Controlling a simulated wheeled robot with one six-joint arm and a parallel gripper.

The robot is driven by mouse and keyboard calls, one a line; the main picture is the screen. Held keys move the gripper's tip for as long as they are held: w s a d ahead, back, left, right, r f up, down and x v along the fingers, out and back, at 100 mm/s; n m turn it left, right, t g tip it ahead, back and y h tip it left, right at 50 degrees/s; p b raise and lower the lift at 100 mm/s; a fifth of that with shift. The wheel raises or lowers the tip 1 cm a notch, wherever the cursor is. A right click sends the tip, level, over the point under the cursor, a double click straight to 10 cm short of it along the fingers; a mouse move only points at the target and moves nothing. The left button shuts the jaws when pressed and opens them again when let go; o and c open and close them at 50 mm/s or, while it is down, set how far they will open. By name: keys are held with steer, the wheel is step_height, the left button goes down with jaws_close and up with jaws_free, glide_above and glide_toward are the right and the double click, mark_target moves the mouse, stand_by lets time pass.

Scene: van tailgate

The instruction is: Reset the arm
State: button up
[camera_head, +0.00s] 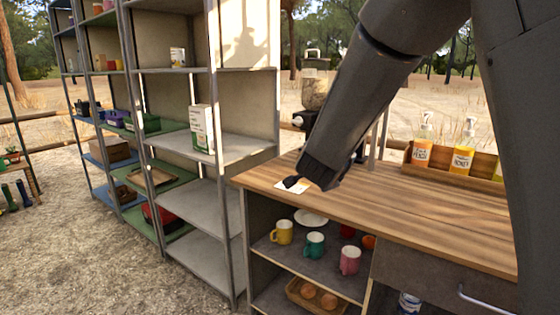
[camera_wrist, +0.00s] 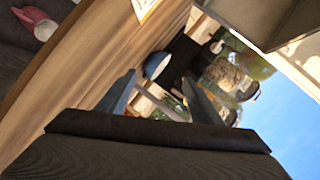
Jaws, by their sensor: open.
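My arm reaches down from the upper right in the head view, and its wrist end is over the left part of the wooden counter (camera_head: 430,205). In the wrist view my gripper (camera_wrist: 163,92) shows two grey fingers spread apart, with nothing held between them. The fingertips are hard to make out in the head view, where the wrist hides part of the counter.
Bottles in a wooden box (camera_head: 456,170) stand at the counter's back right. Below are a yellow mug (camera_head: 283,232), a teal mug (camera_head: 315,246), a pink mug (camera_head: 350,260) and a plate. A tall shelf unit (camera_head: 245,150) stands close on the left. The counter's front right is clear.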

steer(key=s+d+f+n+g+y+p, duration=0.1)
steer(key=s+d+f+n+g+p, duration=0.1)
steer(key=s, duration=1.1)
steer(key=s+d+f+n+g+y+p, duration=0.1)
steer(key=s+f+n+g, duration=0.3)
steer(key=s, duration=0.9)
steer(key=s+d+f+n+g+p, duration=0.3)
steer(key=s+n+g, duration=0.4)
steer(key=s, duration=0.6)
steer(key=shift+d+f+n+y, duration=0.2)
steer(key=shift+d+n+y, duration=0.2)
steer(key=shift+n, duration=0.8)
